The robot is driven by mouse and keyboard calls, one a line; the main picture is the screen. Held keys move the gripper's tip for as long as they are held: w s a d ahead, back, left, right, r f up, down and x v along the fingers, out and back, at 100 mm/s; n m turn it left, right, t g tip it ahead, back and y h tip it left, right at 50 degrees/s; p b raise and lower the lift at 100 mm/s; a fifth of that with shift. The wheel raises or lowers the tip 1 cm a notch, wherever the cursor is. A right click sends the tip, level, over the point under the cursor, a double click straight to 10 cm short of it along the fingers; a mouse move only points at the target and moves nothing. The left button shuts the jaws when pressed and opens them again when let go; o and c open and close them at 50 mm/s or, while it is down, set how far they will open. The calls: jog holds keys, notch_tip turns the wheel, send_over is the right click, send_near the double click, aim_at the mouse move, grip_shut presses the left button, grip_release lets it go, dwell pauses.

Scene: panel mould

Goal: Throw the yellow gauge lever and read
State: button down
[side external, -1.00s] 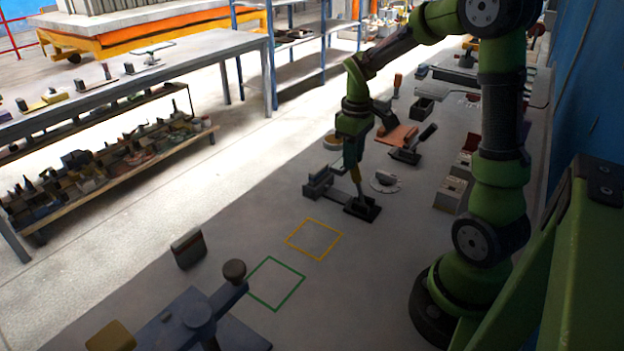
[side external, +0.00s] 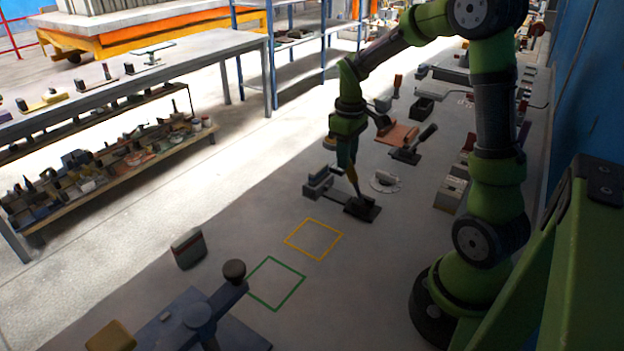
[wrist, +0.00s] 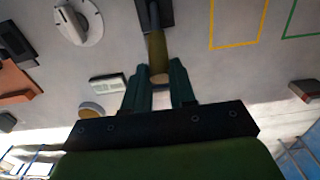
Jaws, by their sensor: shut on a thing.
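The lever (side external: 356,187) rises from a dark base plate (side external: 363,209) on the bench and leans to the left in the side view. In the wrist view the lever (wrist: 157,55) has a dull yellow shaft with a paler end, between my fingers. My gripper (side external: 348,166) is shut on the lever near its upper end; it also shows in the wrist view (wrist: 160,85). The lever's top is partly hidden by the fingers in the side view. I cannot make out a gauge reading.
A white round dial with a knob (side external: 385,181) is right of the lever. A dark block (side external: 318,186) stands close on the left. Yellow (side external: 313,239) and green (side external: 275,284) outlined squares on the bench are empty. A dark upright block (side external: 188,249) stands near the bench edge.

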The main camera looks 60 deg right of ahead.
jog(key=shift+w, duration=0.3)
jog(key=c, duration=0.9)
grip_release()
jog(key=shift+s+f, duration=0.1)
jog(key=shift+r, duration=3.5)
